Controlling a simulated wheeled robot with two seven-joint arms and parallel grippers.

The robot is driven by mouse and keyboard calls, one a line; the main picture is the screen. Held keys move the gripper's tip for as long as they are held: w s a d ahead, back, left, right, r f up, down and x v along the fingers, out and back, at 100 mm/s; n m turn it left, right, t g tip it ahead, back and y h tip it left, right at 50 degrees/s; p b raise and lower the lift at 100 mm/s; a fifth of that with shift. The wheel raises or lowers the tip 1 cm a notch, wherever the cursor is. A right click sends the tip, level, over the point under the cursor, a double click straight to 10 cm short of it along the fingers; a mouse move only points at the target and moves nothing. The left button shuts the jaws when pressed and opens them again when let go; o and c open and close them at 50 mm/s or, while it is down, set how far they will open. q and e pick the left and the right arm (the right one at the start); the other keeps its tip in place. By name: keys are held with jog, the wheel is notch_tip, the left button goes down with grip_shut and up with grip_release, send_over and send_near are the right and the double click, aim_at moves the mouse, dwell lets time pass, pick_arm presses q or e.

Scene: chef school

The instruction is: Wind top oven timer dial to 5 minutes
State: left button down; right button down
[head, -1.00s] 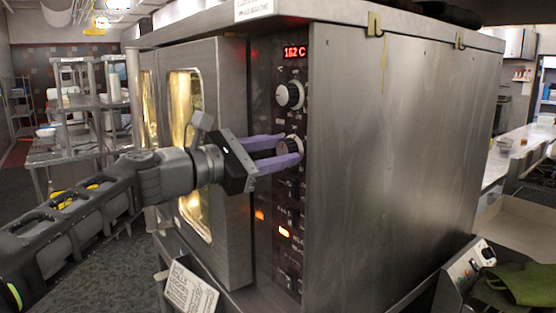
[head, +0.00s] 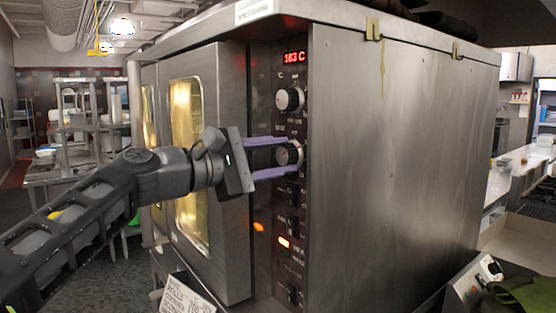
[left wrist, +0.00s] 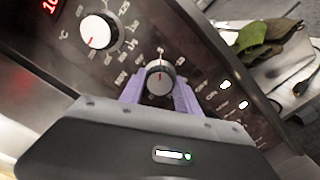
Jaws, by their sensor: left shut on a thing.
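The steel oven (head: 400,170) has a dark control panel with a red display (head: 294,57) reading about 183 C. Below the display is the upper temperature dial (head: 289,99). Under it is the timer dial (head: 289,154), a silver-faced knob with a dark rim. My left gripper (head: 285,155) has its purple fingers on either side of the timer dial and is shut on it. In the left wrist view the timer dial (left wrist: 160,78) sits between the purple fingers, and its red mark is visible. The temperature dial (left wrist: 97,31) shows at upper left. My right gripper is not in view.
Glass oven doors (head: 187,150) stand left of the panel. Lit switches (head: 284,241) are below the dials. A paper sign (head: 187,298) is at the lower front. A second appliance with a knob (head: 490,270) and green cloth stands at lower right.

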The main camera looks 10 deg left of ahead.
pick_arm(q)
jog(key=c, duration=0.9)
grip_release()
jog(key=shift+s+a, duration=0.1)
jog(key=b+v, duration=0.2)
jog(key=v, duration=0.5)
jog(key=shift+s+a, duration=0.15)
jog(key=shift+s, duration=0.1)
